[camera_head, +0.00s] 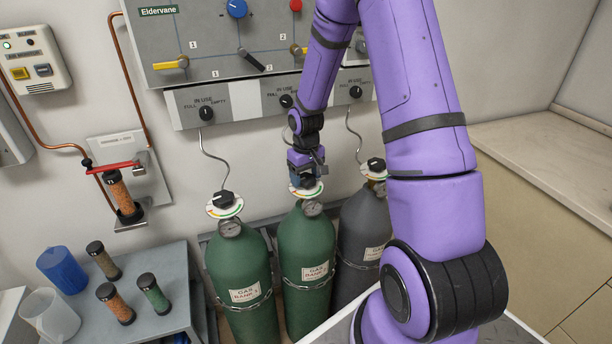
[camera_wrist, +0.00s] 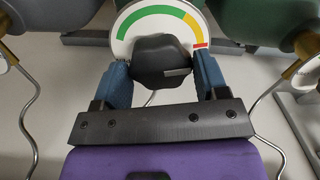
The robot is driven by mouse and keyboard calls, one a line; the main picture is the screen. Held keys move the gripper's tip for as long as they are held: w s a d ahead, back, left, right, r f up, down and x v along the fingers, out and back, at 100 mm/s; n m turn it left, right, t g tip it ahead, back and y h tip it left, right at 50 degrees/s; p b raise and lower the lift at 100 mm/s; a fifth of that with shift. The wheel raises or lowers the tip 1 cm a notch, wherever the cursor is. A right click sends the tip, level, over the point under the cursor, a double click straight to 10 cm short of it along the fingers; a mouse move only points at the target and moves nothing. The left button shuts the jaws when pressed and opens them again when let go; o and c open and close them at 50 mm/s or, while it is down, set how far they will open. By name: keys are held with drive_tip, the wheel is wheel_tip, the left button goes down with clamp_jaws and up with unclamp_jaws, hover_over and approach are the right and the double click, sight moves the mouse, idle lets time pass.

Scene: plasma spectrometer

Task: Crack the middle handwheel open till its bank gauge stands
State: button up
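The middle green cylinder (camera_head: 312,255), labelled as a gas bank, has a black handwheel (camera_wrist: 163,58) over a white dial ring (camera_head: 306,191) with coloured arcs. In the wrist view the dial ring (camera_wrist: 125,28) shows green, yellow and red, and a pale mark lies on the knob's lower right. My gripper (camera_head: 304,178) comes down over this handwheel. In the wrist view its blue fingers (camera_wrist: 163,76) sit on both sides of the knob and appear to touch it. The small round bank gauge (camera_head: 312,208) is below the dial; its reading is too small to tell.
A green cylinder (camera_head: 236,262) stands to the left and a grey cylinder (camera_head: 362,235) to the right, each with a handwheel. The valve panel (camera_head: 215,45) and selector-knob strip (camera_head: 235,105) are above. A side table (camera_head: 180,285) with sample tubes is at left.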

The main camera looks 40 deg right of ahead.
drive_tip(key=c, duration=0.4)
drive_tip(key=shift+c, duration=0.2)
drive_tip(key=shift+n, duration=3.1)
drive_tip(key=o, duration=0.9)
drive_tip(key=shift+o, duration=0.2)
